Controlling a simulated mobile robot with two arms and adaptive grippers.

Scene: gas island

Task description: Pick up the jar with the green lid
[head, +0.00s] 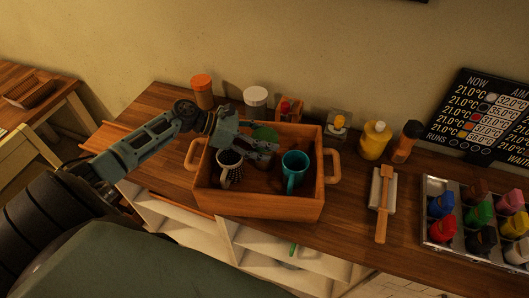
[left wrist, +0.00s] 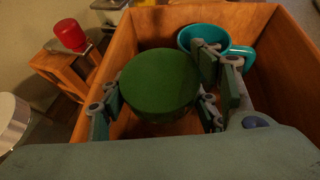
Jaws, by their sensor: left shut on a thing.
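The jar with the green lid shows in the head view as a bit of green lid (head: 264,132) behind my left gripper (head: 262,149), at the back of the wooden crate (head: 262,205). In the left wrist view the round green lid (left wrist: 160,84) fills the middle, with my gripper's fingers (left wrist: 160,108) on both sides. The left gripper is shut on this jar. The jar's body is mostly hidden under the lid, and I cannot tell whether it touches the crate floor. My right gripper is not in view.
A patterned cup (head: 229,170) and a teal mug (head: 294,168) stand in the crate. Jars with orange (head: 203,90) and white (head: 256,100) lids stand behind it. A wooden utensil (head: 383,205) and a tray of colored bottles (head: 437,236) lie to the right.

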